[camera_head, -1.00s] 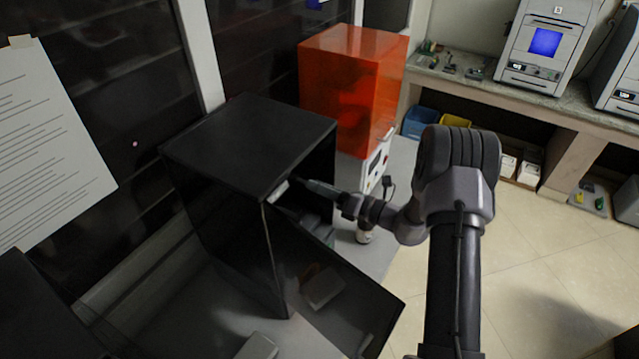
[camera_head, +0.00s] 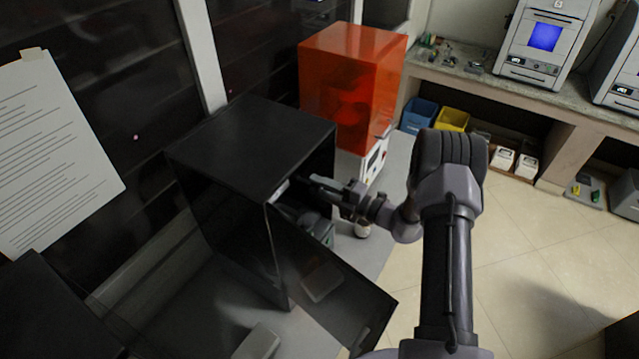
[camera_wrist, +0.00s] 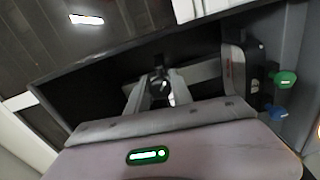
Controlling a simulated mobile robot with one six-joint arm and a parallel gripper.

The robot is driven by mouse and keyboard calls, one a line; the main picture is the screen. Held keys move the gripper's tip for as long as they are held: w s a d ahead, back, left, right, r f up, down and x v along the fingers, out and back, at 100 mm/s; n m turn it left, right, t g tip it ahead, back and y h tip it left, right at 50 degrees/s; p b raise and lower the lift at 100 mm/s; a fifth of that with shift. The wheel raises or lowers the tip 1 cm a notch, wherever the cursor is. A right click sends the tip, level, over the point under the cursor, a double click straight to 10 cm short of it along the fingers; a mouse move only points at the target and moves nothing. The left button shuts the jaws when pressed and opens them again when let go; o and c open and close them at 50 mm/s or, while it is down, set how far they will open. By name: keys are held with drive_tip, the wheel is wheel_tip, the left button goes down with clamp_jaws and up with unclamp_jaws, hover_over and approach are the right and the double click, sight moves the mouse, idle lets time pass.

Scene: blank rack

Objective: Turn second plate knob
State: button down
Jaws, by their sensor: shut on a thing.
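My gripper (camera_head: 318,184) reaches from the right into the open front of a black box-shaped cabinet (camera_head: 250,135), just under its top edge. In the wrist view its two pale fingers (camera_wrist: 158,78) are shut on a small dark knob (camera_wrist: 160,87) inside the dark interior. The knob is partly hidden by the fingers, and its turn angle cannot be told. In the head view the cabinet edge and my arm hide the knob.
The cabinet's dark glossy door (camera_head: 335,290) hangs open below my arm. An orange-covered machine (camera_head: 345,85) stands close behind the cabinet. A bench (camera_head: 500,90) with grey machines runs along the back right.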

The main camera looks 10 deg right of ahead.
drive_tip(key=m+p, duration=0.1)
drive_tip(key=m, duration=0.3)
drive_tip(key=shift+m, duration=0.3)
drive_tip(key=shift+f+m+p, duration=0.15)
drive_tip(key=shift+m+p, duration=0.3)
drive_tip(key=shift+m, duration=1.55)
drive_tip(key=c, duration=1.2)
unclamp_jaws()
drive_tip(key=shift+s, duration=0.1)
drive_tip(key=shift+o, duration=0.2)
drive_tip(key=shift+d, duration=0.1)
drive_tip(key=b+v, duration=0.1)
drive_tip(key=v, duration=1.6)
